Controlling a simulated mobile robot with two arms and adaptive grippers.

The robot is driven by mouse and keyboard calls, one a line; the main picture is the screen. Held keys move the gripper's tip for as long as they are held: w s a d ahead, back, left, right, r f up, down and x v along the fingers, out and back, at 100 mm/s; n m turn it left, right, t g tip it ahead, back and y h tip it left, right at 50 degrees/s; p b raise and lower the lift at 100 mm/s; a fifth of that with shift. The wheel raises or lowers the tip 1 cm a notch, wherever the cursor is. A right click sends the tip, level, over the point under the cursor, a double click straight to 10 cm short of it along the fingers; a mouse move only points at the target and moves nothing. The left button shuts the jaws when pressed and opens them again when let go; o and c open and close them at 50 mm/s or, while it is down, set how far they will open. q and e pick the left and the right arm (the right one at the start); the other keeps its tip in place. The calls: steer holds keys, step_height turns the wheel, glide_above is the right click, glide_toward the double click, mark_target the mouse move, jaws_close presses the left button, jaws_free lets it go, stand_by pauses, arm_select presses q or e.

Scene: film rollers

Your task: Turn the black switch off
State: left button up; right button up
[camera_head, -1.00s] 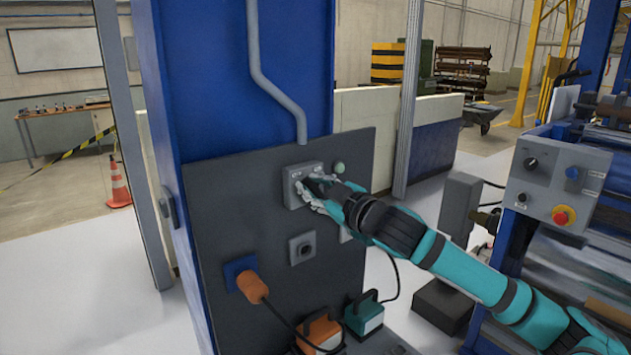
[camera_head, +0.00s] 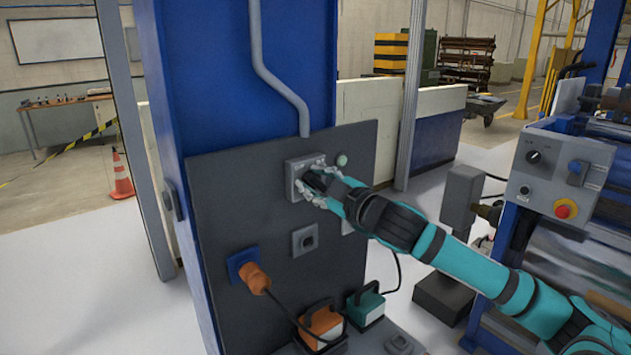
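A grey switch box (camera_head: 293,170) is mounted on the upper part of a dark panel. My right gripper (camera_head: 311,188) is at the front of this box, with its fingers over the middle and lower right of it. The black switch on the box is mostly hidden by the fingers, so its position cannot be read. I cannot tell whether the fingers are closed on it. A small round green light (camera_head: 342,160) shows just right of the box. My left gripper is not in view.
The dark panel (camera_head: 235,205) also carries a grey socket (camera_head: 304,240) and a blue socket with an orange plug (camera_head: 256,278). Orange (camera_head: 321,325) and teal (camera_head: 366,305) boxes sit below. A machine control panel (camera_head: 548,185) with a red button stands at right.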

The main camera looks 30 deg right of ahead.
steer(key=shift+o, duration=0.7)
steer(key=shift+s+f, duration=0.1)
steer(key=shift+s+d, duration=0.1)
steer(key=shift+s, duration=0.6)
steer(key=s, duration=1)
steer(key=shift+s+d, duration=0.2)
steer(key=shift+d, duration=0.15)
